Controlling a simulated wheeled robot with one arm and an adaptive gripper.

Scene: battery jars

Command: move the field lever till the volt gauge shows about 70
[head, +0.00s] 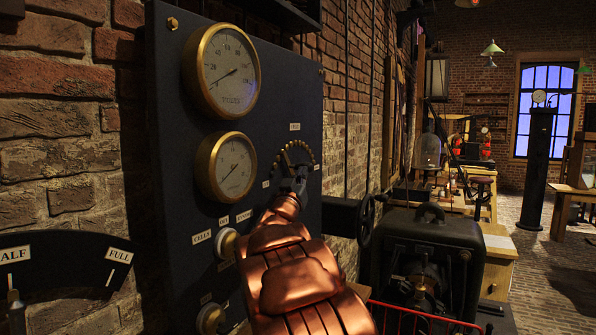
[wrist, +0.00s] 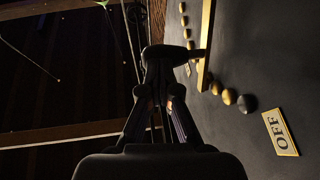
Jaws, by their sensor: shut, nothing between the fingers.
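The upper brass-rimmed gauge (head: 229,71) on the dark panel has lettering that looks like VOLTS. Its needle points to the lower left, low on the scale; I cannot read an exact figure. The field lever shows in the wrist view as a brass bar (wrist: 206,45) over an arc of round studs, with a dark handle (wrist: 172,53) standing off it. My gripper (wrist: 163,85) is shut and empty, its fingertips close to the handle; I cannot tell whether they touch. In the head view my gripper (head: 295,187) is at the stud arc (head: 294,156) and hides much of the lever.
An OFF plate (wrist: 280,132) lies past the arc's end. A second gauge (head: 226,167) and pale knobs (head: 226,243) sit lower on the panel. A HALF/FULL dial (head: 68,260) is at lower left. A dark machine (head: 428,262) stands right of my arm.

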